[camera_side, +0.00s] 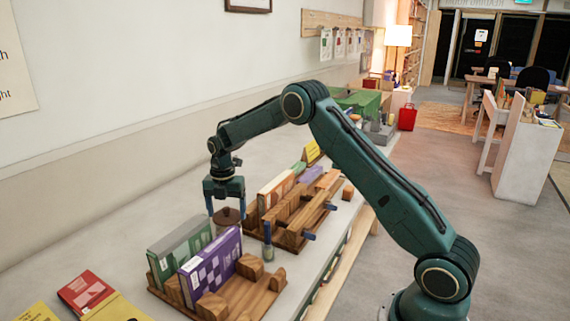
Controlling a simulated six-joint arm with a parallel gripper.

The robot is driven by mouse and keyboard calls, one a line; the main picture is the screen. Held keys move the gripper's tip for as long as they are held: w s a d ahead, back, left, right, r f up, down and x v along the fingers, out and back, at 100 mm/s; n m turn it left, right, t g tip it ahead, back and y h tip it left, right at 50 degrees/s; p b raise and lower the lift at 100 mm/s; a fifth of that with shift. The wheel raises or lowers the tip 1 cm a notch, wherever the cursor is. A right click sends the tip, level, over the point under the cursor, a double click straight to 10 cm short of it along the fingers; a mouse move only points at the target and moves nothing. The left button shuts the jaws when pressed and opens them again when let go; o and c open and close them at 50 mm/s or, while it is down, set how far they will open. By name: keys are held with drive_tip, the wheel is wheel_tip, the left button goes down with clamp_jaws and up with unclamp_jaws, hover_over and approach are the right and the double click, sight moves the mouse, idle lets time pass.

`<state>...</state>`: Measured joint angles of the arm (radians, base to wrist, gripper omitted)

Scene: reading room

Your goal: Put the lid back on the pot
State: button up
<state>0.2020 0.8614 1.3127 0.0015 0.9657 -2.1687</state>
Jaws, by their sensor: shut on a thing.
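My gripper (227,212) points down over the grey counter, left of the middle of the picture. Its two fingers are around a small brown round lid (227,217), and it is shut on it. Brown surface also shows just under the lid, behind the books, but I cannot tell whether that is the pot. The lower part there is hidden by the green and purple books, so I cannot tell whether the lid touches a pot.
A wooden book rack with a green book (181,248) and a purple book (212,266) stands just in front of the gripper. A second wooden rack (297,215) with books stands to the right. Flat books (86,291) lie at lower left.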

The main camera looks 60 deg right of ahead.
drive_tip(key=shift+f, duration=1.95)
idle(2.3)
drive_tip(key=o, duration=1)
drive_tip(key=shift+o, duration=0.2)
drive_tip(key=shift+r, duration=0.1)
drive_tip(key=shift+r, duration=4.4)
